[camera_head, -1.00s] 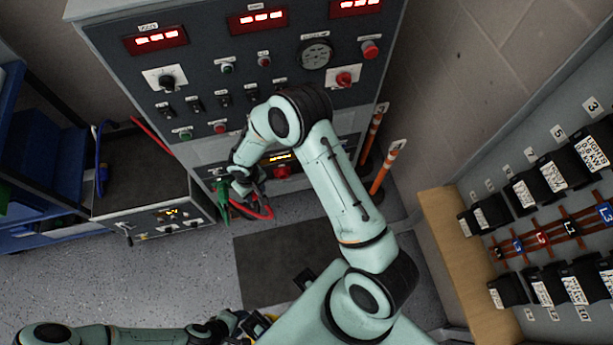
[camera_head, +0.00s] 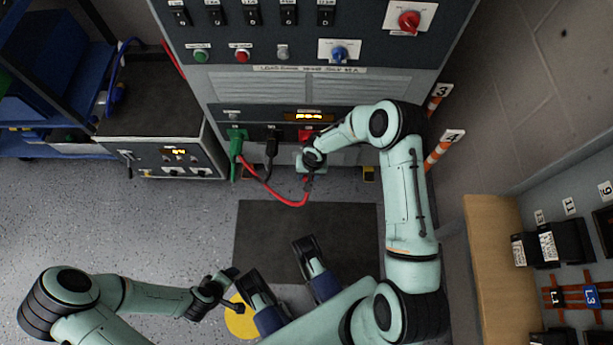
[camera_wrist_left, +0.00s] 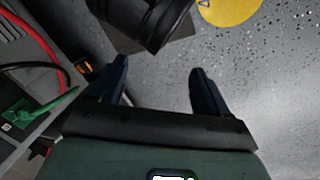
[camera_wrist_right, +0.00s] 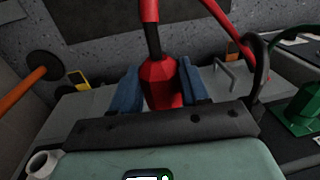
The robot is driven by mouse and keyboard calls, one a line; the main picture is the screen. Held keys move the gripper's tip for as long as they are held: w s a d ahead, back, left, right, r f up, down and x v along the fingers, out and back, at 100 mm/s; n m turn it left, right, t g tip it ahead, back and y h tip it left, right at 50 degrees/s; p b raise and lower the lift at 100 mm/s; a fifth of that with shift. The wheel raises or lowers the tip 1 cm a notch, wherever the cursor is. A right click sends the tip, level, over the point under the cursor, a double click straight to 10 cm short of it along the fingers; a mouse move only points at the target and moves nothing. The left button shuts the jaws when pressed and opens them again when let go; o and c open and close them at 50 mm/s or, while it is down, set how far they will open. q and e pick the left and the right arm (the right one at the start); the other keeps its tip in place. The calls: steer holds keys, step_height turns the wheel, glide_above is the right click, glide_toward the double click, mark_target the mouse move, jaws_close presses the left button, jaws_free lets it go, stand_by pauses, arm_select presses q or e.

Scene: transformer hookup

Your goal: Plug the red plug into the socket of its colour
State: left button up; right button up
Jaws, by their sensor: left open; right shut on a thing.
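My right gripper (camera_head: 312,170) is in front of the lower panel, just below the red socket (camera_head: 305,134). It is shut on the red plug (camera_wrist_right: 162,82), which sits between its fingers in the right wrist view, with its red cable (camera_head: 290,202) hanging in a loop to the left. The arm hides most of the plug in the head view, so I cannot tell whether plug and socket touch. My left gripper (camera_head: 234,290) is open and empty, low at the left; its spread fingers show in the left wrist view (camera_wrist_left: 160,85).
A green plug (camera_head: 237,140) and a black plug (camera_head: 271,145) sit in the panel left of the red socket. A grey box unit (camera_head: 165,157) stands at the left. Striped posts (camera_head: 438,152) stand right of the cabinet. A dark mat (camera_head: 260,240) lies on clear floor.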

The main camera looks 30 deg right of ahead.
arm_select(q)
steer(key=shift+w, duration=0.1)
stand_by(0.3)
arm_select(e)
steer(key=shift+w+d, duration=0.1)
steer(key=shift+w+d+b, duration=0.4)
steer(key=shift+w+b, duration=0.05)
steer(key=shift+w, duration=0.2)
steer(key=shift+w+d+f+b, duration=0.1)
steer(key=shift+w+d+b, duration=0.25)
steer(key=shift+w, duration=0.2)
steer(key=shift+w+d+b, duration=0.3)
steer(key=shift+w, duration=0.2)
arm_select(q)
steer(key=shift+s+a+f+b, duration=0.15)
steer(key=shift+a+f, duration=0.15)
steer(key=shift+f, duration=0.5)
steer(key=shift+s+a+f+b, duration=0.2)
steer(key=shift+a+f, duration=0.15)
steer(key=shift+f, duration=0.45)
steer(key=shift+s+a+f+b, duration=0.15)
steer(key=shift+a+f, duration=0.15)
steer(key=shift+f, duration=0.5)
arm_select(e)
steer(key=shift+w+d, duration=0.45)
steer(key=shift+w, duration=0.3)
